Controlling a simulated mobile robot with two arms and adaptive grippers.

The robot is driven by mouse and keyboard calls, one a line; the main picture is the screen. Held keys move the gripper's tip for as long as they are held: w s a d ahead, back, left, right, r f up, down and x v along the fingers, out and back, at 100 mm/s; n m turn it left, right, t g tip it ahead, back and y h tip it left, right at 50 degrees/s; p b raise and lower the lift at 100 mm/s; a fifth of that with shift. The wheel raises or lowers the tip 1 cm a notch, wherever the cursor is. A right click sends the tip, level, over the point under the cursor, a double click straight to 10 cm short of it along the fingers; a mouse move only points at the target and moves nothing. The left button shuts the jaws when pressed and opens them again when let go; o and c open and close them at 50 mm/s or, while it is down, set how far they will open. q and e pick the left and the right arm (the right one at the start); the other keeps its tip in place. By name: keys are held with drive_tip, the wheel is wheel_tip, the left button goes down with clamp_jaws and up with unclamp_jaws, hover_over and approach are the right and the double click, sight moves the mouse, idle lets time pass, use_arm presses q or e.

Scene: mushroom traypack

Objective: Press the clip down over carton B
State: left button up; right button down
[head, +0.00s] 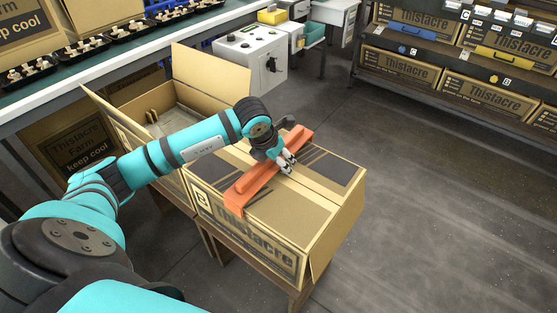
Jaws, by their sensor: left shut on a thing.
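Whether the clip sits fully against the far edge cannot be told. My right gripper is not in view.
An open carton (183,60) stands directly behind and left of carton B. A conveyor with black mushroom trays (103,45) runs at the upper left. A grey control box (252,52) stands behind. A shelf of cartons (490,98) is at the upper right. The floor at right is clear.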

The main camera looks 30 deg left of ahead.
use_arm(q)
drive_tip(key=o, duration=1.6)
drive_tip(key=shift+s+a+f, duration=0.25)
drive_tip(key=shift+s+f, duration=0.05)
drive_tip(key=shift+f, duration=0.4)
drive_tip(key=shift+c, duration=0.2)
drive_tip(key=shift+d, duration=0.1)
drive_tip(key=shift+s+r, duration=0.1)
drive_tip(key=shift+r, duration=0.55)
drive_tip(key=v, duration=1.1)
drive_tip(key=shift+a+r, duration=0.2)
drive_tip(key=shift+r, duration=0.05)
drive_tip(key=shift+w, duration=0.25)
